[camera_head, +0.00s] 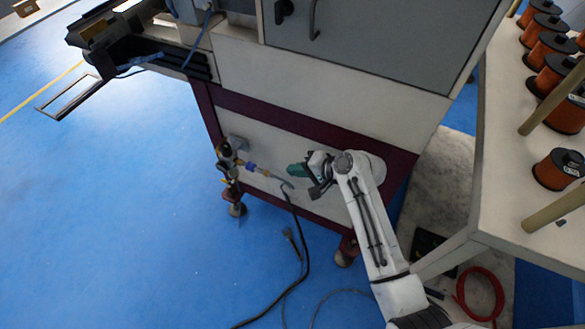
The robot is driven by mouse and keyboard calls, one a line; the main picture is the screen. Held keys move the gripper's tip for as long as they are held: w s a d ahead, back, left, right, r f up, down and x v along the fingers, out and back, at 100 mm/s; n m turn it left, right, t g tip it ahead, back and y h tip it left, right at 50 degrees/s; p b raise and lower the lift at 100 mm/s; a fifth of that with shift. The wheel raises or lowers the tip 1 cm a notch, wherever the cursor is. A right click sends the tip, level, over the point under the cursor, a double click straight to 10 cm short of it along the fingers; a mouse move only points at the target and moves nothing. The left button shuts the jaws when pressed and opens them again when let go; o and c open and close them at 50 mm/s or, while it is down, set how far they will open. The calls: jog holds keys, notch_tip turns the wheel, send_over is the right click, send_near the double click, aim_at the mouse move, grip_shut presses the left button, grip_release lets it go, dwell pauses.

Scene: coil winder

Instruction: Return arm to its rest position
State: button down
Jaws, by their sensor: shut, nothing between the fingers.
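My white arm reaches up from the bottom of the picture, in front of the lower panel of the coil winder (300,165). My gripper (291,184) is at its end, pointing left, beside a dark, greenish wrist part. It is small in the view, with its fingers close together and nothing held. A valve fitting (228,160) with yellow and blue parts is on the machine's panel to the left of my gripper, with a gap between them.
A table (520,190) with several copper wire spools (560,168) stands at the right, close to my arm. A black cable (303,255) lies on the blue floor below my gripper. A red hose (482,290) is coiled at the lower right. Open floor (110,220) spreads at the left.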

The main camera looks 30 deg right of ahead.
dwell(0.4)
jog(key=s+d+r+n+g+h+p, duration=0.1)
jog(key=s+r+n+g+h+p, duration=0.1)
jog(key=s, duration=0.9)
jog(key=s+d+r+n+g+h+p, duration=0.1)
jog(key=s+r+n+g+h+p, duration=0.1)
jog(key=s, duration=0.9)
jog(key=s+d+r+n+g+h+p, duration=0.1)
jog(key=s+r+n+g+p, duration=0.3)
jog(key=s, duration=0.7)
jog(key=r+n+h, duration=0.1)
jog(key=n, duration=0.1)
jog(key=shift+d+r+n+h+p, duration=0.3)
jog(key=shift+d+r, duration=0.05)
jog(key=shift+r, duration=0.05)
jog(key=shift+w+a, duration=0.1)
